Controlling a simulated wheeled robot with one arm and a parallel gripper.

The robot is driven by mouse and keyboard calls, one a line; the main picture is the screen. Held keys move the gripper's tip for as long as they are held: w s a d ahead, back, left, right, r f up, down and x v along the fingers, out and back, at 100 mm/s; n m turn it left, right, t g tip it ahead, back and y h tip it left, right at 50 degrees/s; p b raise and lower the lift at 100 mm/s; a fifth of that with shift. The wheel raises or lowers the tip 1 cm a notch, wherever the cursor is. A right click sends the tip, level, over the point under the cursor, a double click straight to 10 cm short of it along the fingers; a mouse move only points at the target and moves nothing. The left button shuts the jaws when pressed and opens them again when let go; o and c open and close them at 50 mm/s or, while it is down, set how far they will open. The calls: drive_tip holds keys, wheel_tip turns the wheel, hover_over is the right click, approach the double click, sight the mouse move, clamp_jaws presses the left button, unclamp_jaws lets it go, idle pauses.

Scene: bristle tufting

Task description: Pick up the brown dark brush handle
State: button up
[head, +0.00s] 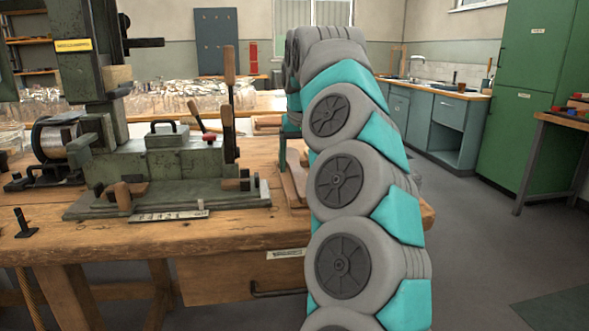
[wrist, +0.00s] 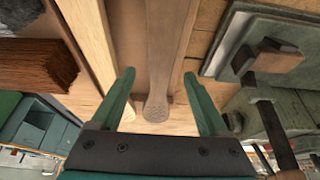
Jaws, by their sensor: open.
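A dark brown brush handle (wrist: 167,45) runs lengthwise down the middle of the wrist view, with a rounded, dotted near end. My gripper (wrist: 160,76) is open, with one green finger on each side of this handle and gaps between. I cannot tell whether the fingertips reach down to its level. A paler wooden handle (wrist: 92,45) lies just to the left, beside the left finger. In the head view my arm hides most of this spot; part of a wooden piece (head: 294,180) shows at the arm's left edge.
Brown bristles (wrist: 38,68) lie at the left of the wrist view. The green tufting machine (head: 160,165) stands on the wooden bench (head: 205,236), close left of my arm.

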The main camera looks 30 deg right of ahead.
drive_tip(key=shift+w+f, duration=0.25)
drive_tip(key=shift+f, duration=0.4)
clamp_jaws()
